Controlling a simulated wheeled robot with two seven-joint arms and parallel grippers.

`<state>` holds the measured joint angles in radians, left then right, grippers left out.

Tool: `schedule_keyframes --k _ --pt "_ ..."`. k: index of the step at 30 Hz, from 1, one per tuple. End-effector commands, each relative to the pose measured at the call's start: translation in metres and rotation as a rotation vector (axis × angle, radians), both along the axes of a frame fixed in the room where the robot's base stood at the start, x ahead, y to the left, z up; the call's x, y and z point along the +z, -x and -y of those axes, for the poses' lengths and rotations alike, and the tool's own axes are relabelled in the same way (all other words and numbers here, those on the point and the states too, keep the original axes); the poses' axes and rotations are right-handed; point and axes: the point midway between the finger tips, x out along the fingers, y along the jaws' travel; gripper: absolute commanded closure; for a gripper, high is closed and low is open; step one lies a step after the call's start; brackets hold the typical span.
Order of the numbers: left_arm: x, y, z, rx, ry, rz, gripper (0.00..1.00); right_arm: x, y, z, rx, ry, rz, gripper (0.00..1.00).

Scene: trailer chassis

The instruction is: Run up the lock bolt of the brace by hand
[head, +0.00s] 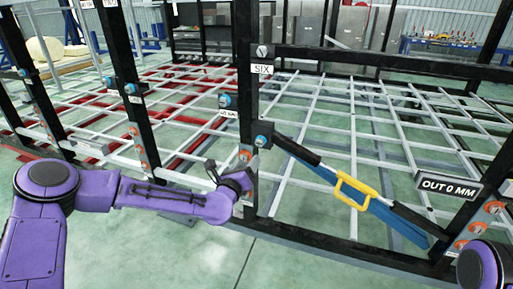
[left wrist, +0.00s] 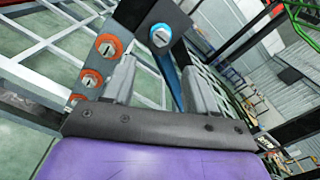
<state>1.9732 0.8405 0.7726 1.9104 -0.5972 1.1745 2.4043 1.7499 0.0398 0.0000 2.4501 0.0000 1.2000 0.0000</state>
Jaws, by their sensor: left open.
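The brace (head: 395,206) is a black and blue strut with a yellow handle (head: 352,192), sloping down to the right from the black post marked SIX. A blue-ringed bolt (head: 261,141) sits at its upper end. In the left wrist view a blue-ringed bolt (left wrist: 161,35) with a slotted pale head shows beyond my fingertips. My left gripper (head: 246,173) is at the post, just below the brace's upper end. Its two grey fingers (left wrist: 158,70) are apart with nothing held between them. My right gripper is out of view.
Orange-ringed bolts (left wrist: 110,46) run down the post beside my left fingers. More orange-ringed bolts (head: 492,208) are on the right post, by the sign OUT 0 MM (head: 448,187). Black posts and a pale grid frame surround the arm. Green floor is open in front.

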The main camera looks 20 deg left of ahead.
Motion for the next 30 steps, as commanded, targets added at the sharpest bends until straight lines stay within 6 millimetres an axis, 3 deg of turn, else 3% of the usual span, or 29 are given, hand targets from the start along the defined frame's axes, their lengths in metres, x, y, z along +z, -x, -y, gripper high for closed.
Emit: schedule_keyframes --k 3,15,21,28,30 --pt "0.007 -0.014 -0.002 0.005 0.026 0.012 0.43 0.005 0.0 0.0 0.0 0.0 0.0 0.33" --pt "0.005 -0.092 0.002 0.004 0.022 0.008 0.43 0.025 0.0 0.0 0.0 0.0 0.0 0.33" --pt "0.004 -0.105 0.002 0.003 0.024 0.007 0.43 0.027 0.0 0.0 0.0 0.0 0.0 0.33" --pt "0.003 -0.106 0.002 0.003 0.024 0.006 0.43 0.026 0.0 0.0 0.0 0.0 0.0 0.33" --pt "0.003 -0.106 0.002 0.003 0.024 0.006 0.65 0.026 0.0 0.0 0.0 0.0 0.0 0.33"
